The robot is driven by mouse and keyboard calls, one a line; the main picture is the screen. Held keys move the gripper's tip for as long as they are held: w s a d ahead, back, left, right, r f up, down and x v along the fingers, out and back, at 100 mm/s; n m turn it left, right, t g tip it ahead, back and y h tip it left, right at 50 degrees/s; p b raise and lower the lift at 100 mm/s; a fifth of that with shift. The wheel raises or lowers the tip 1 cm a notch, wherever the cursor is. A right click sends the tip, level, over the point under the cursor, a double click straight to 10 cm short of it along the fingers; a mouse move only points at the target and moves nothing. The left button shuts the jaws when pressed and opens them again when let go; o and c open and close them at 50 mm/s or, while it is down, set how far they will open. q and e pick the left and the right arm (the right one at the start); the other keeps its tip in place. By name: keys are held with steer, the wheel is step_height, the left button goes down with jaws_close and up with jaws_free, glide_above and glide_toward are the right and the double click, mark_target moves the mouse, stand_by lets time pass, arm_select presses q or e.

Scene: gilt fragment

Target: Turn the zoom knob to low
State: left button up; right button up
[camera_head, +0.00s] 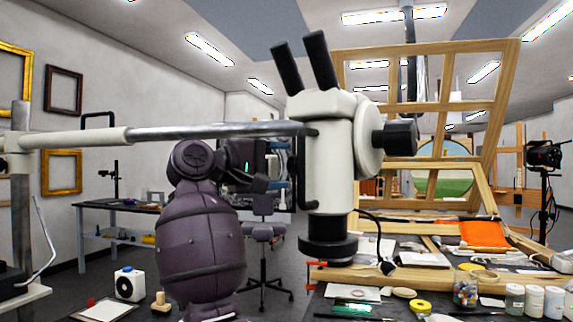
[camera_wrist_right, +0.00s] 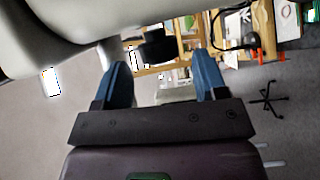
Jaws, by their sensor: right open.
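The microscope (camera_head: 328,165) has a white body, two black eyepieces and a dark ring at its lower end. A large black knob (camera_head: 401,138) sticks out on its right side. My right gripper (camera_head: 275,175) is just left of the body, level with its middle. In the right wrist view its blue fingers (camera_wrist_right: 162,62) are apart and empty. A black knob-like part (camera_wrist_right: 155,46) lies beyond and between the fingertips, beside the pale body; contact is not visible. No markings are readable, so I cannot tell the zoom setting. My left gripper is not in view.
A metal boom (camera_head: 215,131) runs from the left to the microscope above my right arm. A wooden easel frame (camera_head: 495,110) stands behind. Jars (camera_head: 534,300), tape (camera_head: 420,306) and tools lie on the table below. An office chair (camera_head: 262,230) stands behind my right arm.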

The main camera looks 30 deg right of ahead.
steer(key=shift+d, duration=0.95)
steer(key=c, duration=0.9)
steer(key=shift+y, duration=0.3)
steer(key=shift+r+n+y, duration=0.25)
steer(key=shift+n+y, duration=0.35)
steer(key=shift+y, duration=0.6)
steer(key=shift+d+r+n+g+y, duration=0.15)
steer(key=shift+n+g+y, duration=0.25)
steer(key=shift+y, duration=1.2)
